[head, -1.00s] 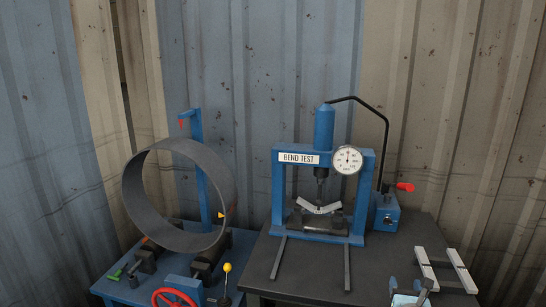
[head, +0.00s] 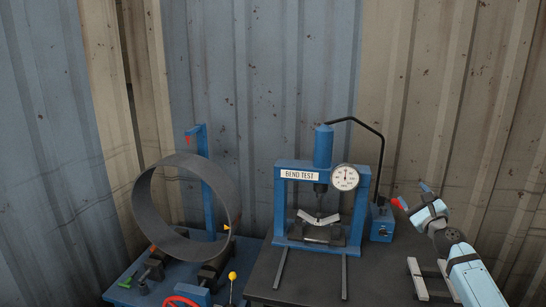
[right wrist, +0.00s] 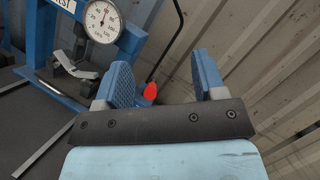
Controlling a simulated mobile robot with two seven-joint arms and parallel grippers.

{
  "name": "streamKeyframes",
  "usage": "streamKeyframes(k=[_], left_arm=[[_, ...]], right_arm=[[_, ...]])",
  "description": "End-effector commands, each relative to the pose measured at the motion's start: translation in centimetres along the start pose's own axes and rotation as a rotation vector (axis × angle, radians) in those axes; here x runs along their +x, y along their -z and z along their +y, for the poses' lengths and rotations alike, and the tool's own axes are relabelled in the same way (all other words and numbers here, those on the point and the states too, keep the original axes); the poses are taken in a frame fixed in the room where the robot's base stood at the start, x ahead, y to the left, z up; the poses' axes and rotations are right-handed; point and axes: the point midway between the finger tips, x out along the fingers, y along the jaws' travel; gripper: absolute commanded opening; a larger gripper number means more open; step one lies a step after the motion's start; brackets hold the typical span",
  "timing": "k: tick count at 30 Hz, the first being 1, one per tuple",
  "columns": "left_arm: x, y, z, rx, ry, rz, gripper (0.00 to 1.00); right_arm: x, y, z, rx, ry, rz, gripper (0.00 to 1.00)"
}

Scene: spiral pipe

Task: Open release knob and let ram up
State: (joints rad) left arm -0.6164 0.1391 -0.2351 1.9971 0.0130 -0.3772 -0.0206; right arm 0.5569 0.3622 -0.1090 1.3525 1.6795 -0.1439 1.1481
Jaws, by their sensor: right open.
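The bend-test press has a blue frame (head: 367,205), a blue ram cylinder (head: 323,147) on top and a dial gauge (head: 345,177), also in the right wrist view (right wrist: 102,20). Its ram tip (head: 320,189) is down at a V-bent pale strip (head: 318,217). The red knob (head: 397,203) is at the blue pump block (head: 381,228) right of the press. My right gripper (head: 413,196) is open beside the knob. In the right wrist view the red knob (right wrist: 151,91) shows between the open fingers (right wrist: 165,72), closer to the left one; contact is unclear. My left gripper is out of view.
A large grey pipe ring (head: 143,213) stands on a blue bench (head: 120,292) at left, with a red handwheel (head: 182,301) and yellow-tipped lever (head: 232,276). A black hose (head: 382,150) arches from cylinder to pump. Pale rails (head: 418,280) lie at right. Corrugated wall stands behind.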

Motion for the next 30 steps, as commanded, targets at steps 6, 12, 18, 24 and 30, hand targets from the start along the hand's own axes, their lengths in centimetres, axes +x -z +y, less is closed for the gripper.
streamKeyframes(k=[6, 12, 18, 24, 30], left_arm=[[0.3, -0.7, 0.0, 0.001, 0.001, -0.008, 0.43], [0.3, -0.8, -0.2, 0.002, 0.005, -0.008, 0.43], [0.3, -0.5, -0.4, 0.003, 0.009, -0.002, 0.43], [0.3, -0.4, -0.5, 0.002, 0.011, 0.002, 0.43], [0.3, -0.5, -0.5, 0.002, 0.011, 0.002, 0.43]], right_arm=[[-0.3, 1.1, 1.6, -0.501, -0.062, 0.029, 0.64], [-0.4, 2.4, 2.3, -1.106, -0.154, 0.053, 0.64], [-0.8, 4.4, 2.3, -1.844, -0.303, 0.08, 0.64], [-1.3, 6.0, 1.6, -2.373, -0.447, 0.095, 0.64], [-2.3, 7.4, 1.7, -2.759, -0.597, 0.088, 0.64]])
